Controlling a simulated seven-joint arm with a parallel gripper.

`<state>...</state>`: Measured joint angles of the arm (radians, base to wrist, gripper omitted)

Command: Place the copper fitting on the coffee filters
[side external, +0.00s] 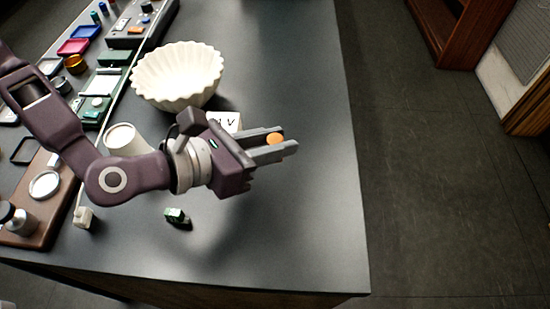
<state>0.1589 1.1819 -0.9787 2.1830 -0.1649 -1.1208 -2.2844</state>
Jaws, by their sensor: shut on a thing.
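My gripper (276,146) is shut on the copper fitting (274,139), a small orange-copper piece that shows between the two grey fingers. It is held above the dark table, toward the table's right side. The coffee filters (177,77) are a white, fluted, bowl-shaped stack at the upper middle of the table. My gripper is to the right of them and nearer the camera, apart from them. Part of the fitting is hidden by the fingers.
A white cup (124,139) and a white card with dark marks (225,121) are near my arm. A small green part (177,216) lies in front. Trays and parts crowd the left side. A wooden board (40,212) is at lower left. The table's right side is clear.

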